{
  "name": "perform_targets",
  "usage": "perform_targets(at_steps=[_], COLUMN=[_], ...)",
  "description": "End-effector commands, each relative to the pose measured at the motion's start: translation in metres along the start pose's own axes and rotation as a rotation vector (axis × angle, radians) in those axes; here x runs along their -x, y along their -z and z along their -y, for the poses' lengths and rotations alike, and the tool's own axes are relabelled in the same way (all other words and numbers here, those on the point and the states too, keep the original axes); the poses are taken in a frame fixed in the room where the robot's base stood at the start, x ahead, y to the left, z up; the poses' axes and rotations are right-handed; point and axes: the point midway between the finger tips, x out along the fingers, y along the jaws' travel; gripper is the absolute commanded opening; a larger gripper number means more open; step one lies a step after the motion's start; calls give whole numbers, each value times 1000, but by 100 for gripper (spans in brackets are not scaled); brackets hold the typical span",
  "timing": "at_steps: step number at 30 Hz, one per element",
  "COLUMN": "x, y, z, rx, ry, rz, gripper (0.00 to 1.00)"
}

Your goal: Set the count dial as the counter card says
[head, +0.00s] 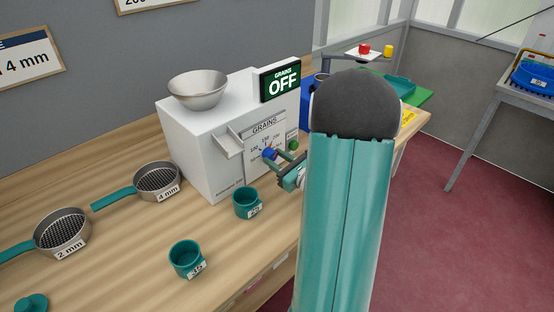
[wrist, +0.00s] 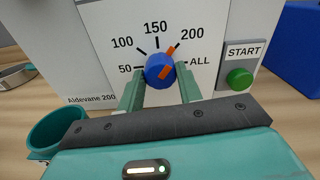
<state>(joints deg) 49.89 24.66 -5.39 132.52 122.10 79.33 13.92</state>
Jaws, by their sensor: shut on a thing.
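The count dial is a blue knob with an orange mark (wrist: 158,70) on the white grain counter (head: 205,150). Its scale reads 50, 100, 150, 200 and ALL. The orange mark points up and right, close to the 200 tick. My gripper (wrist: 160,88) is shut on the dial, one finger on each side. In the head view my gripper (head: 285,165) is at the counter's front, partly hidden by my arm. A wall card (head: 155,4) at the top edge is cut off, with only part of a number showing.
The green START button (wrist: 239,78) is right of the dial. A metal bowl (head: 198,90) sits on top. Two teal cups (head: 246,203) (head: 187,259) stand before the counter. Sieves (head: 62,232) (head: 156,181) lie left.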

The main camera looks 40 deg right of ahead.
Motion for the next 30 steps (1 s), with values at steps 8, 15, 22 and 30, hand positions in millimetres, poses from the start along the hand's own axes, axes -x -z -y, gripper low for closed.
perform_targets(at_steps=[8, 15, 22, 30], x=[0, 0, 0, 0], y=[0, 0, 0, 0], z=[0, 0, 0, 0], rx=[-96, -116, -116, -115], ry=[1, 1, 1, 0], rz=[0, 0, 0, 0], gripper=[12, 12, 12, 57])
